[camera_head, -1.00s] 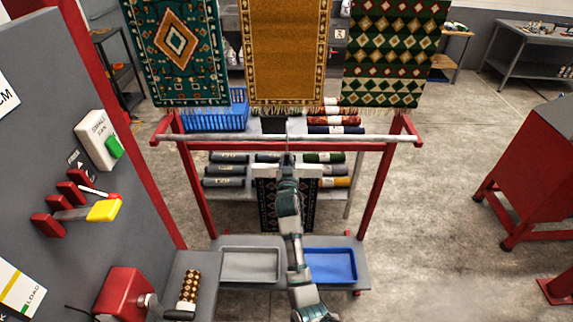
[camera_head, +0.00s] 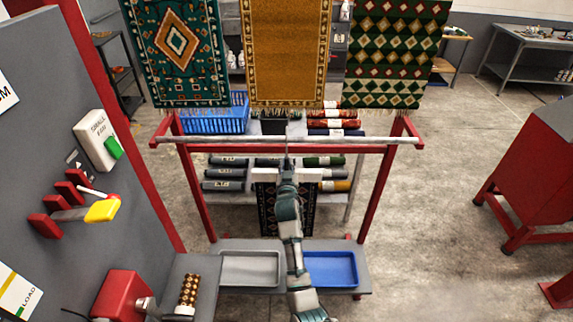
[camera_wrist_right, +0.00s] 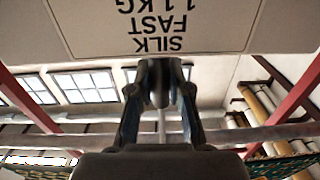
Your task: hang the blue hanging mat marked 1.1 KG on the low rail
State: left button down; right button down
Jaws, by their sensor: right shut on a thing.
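The mat (camera_head: 270,212) is dark with a pale pattern and hangs from a pale bar (camera_head: 264,175). It shows below and beyond the low rail (camera_head: 350,145), partly behind my right arm. My right gripper (camera_head: 287,172) is shut on the mat's hanger part, at the middle of the bar. In the right wrist view, the gripper (camera_wrist_right: 160,80) is close to a label (camera_wrist_right: 215,25) reading SILK FAST 1.1 KG upside down. A thin upright piece rises above the gripper in front of the rail; I cannot tell if it hooks over. My left gripper is out of view.
Three rugs, one of them gold (camera_head: 287,55), hang above and behind the rail. A grey tray (camera_head: 250,284) and a blue tray (camera_head: 355,283) sit low by the frame. A grey panel (camera_head: 60,130) stands at left.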

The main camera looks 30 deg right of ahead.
jog(key=shift+a+f+b, duration=0.3)
jog(key=shift+f+b, duration=0.15)
jog(key=shift+f, duration=0.15)
jog(key=shift+d+f+b, duration=0.15)
jog(key=shift+f+b, duration=0.2)
jog(key=shift+f, duration=0.2)
